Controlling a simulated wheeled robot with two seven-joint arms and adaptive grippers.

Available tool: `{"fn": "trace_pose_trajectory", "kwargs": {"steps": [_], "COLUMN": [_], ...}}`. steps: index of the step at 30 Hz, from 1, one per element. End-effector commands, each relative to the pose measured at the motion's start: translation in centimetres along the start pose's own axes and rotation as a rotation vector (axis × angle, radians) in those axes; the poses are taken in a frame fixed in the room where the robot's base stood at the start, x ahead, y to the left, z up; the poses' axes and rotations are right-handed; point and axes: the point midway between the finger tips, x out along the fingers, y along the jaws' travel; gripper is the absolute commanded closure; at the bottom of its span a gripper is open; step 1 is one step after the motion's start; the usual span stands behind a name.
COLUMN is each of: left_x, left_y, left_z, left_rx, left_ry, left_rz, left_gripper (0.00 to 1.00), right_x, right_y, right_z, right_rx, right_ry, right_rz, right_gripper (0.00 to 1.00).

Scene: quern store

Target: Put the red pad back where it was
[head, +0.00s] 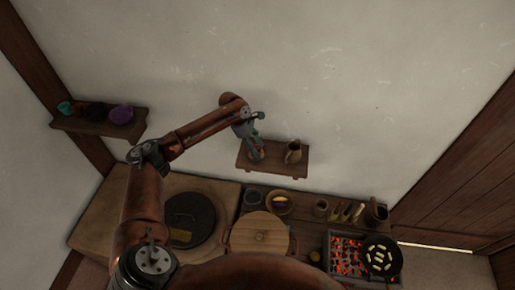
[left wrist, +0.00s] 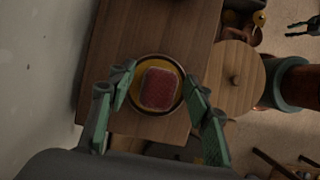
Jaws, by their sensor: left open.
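In the left wrist view the red pad (left wrist: 160,88), rounded and textured, lies flat over a round yellowish dish (left wrist: 143,106) with a pale rim. The dish is on a wooden surface, which looks like the small wall shelf (head: 280,170) in the head view. My left gripper (left wrist: 160,74) is open, its green fingers on either side of the pad with gaps showing. In the head view the left gripper (head: 256,143) is over the left part of that shelf, and the pad cannot be made out there. My right gripper is not in view.
A jug (head: 293,152) stands on the shelf right of the gripper. Below are a wooden-lidded pot (head: 259,236), a bowl (head: 278,204), several cups and a pan (head: 381,257) beside glowing coals (head: 346,256). Another shelf (head: 97,126) with small items is at left.

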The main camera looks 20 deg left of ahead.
Motion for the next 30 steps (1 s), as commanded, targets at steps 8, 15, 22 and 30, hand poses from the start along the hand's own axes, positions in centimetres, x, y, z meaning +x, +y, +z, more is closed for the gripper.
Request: {"fn": "trace_pose_trajectory", "kwargs": {"steps": [8,15,22,30], "left_x": [-2.6,-7.7,-11.2,-12.3], "left_y": [0.1,0.1,0.1,0.0], "left_z": [0.0,0.1,0.1,0.1], "left_rx": [0.0,0.0,0.0,0.0], "left_ry": [0.0,0.0,0.0,-0.001], "left_rz": [0.004,0.004,0.001,-0.001], "left_gripper": [0.54,0.54,0.54,0.54], "right_x": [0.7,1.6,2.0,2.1], "right_y": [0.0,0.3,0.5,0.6], "right_z": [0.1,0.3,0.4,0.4], "right_rx": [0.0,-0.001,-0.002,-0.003], "right_ry": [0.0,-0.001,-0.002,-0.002], "right_rz": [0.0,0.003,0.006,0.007], "right_gripper": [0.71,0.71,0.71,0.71]}}
